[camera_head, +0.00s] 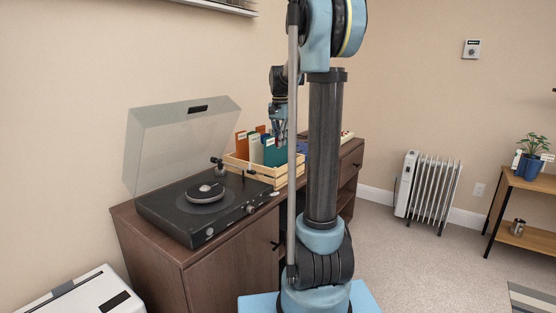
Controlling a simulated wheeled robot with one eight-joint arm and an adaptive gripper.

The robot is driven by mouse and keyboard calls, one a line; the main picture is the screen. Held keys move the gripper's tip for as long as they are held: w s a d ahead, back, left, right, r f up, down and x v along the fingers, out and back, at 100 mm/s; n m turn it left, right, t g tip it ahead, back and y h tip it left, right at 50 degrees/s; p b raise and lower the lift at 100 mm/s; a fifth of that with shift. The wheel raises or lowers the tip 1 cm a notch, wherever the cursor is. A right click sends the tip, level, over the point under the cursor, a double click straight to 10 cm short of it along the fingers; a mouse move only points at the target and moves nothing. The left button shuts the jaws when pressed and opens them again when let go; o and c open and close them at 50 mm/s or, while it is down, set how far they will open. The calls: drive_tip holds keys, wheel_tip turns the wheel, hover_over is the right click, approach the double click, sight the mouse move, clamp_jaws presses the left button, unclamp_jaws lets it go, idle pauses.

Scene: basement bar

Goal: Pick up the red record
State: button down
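A wooden crate (235,166) stands on the dark wood cabinet, behind and to the right of the record player. It holds several upright record sleeves. A red-brown sleeve (241,145) at the crate's left end is the nearest match to the red record. A green sleeve (255,148) and a teal sleeve (270,155) stand to its right. My gripper (280,142) points down at the crate's right part, overlapping the teal sleeve in the picture. It is small here, and I cannot tell whether its fingers are open or touch anything.
The record player (190,222) has its clear lid (180,145) raised, left of the crate. The cabinet (235,262) runs along the wall. A white heater (428,188) and a shelf with a plant (533,146) stand at right. Carpet between is clear.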

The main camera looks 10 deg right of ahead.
idle(0.4)
wheel_tip(320, 180, up, 31)
idle(2.1)
drive_tip(key=shift+s+a, duration=0.1)
